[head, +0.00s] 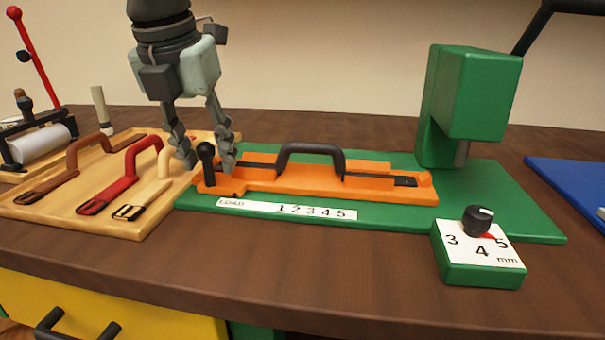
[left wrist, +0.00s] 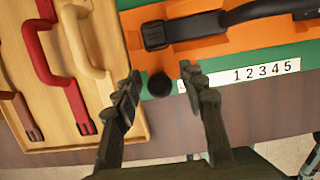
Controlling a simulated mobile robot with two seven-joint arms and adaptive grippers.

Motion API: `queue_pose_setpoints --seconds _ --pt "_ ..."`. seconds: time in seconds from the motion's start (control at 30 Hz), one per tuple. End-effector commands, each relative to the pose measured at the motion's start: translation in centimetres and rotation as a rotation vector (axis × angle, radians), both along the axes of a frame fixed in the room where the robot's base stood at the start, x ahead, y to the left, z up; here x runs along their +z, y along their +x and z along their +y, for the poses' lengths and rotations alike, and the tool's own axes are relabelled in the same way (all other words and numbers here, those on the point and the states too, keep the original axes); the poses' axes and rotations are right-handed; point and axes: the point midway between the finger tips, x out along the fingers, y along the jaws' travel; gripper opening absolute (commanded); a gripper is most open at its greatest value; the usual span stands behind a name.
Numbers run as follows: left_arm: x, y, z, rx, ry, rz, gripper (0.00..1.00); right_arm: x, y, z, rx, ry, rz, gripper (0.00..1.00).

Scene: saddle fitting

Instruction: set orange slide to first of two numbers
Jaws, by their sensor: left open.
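The orange slide (head: 270,182) lies on the green base plate (head: 520,215), with a black handle (head: 310,150) arched over it. A black knob (head: 206,155) stands upright at the slide's left end. A white strip (head: 290,210) in front reads LOAD and 1 2 3 4 5; the slide's left end is by LOAD. My left gripper (head: 207,163) is open, pointing down, with a finger on either side of the knob. In the left wrist view the knob (left wrist: 159,84) shows between the open fingertips, with a gap on each side. The right gripper is not in view.
A wooden tray (head: 150,225) with brown, red and cream straps lies to the left. A green press (head: 470,95) stands at the back right. A dial box (head: 480,270) marked 3, 4, 5 mm sits at the front right. A blue tray (head: 570,180) is at the far right.

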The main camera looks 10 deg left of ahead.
Motion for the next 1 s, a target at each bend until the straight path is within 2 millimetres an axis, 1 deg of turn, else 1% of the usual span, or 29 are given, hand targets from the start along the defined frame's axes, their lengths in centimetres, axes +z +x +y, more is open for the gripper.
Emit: queue_pose_setpoints --seconds 0.07,0.37,0.57,0.8,1.0 --pt "0.0 0.0 0.0 0.0 0.0 0.0 0.41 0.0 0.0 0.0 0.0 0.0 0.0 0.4" --pt "0.0 0.0 0.0 0.0 0.0 0.0 0.05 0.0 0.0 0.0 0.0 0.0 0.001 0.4" --pt "-0.1 0.0 -0.2 -0.001 0.001 0.0 0.04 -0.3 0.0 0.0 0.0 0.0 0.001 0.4" --pt "0.0 0.1 -1.2 -0.001 -0.001 -0.001 0.04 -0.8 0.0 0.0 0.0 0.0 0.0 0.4" --pt "0.0 0.1 -1.1 0.0 0.0 0.0 0.04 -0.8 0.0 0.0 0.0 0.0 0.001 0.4"
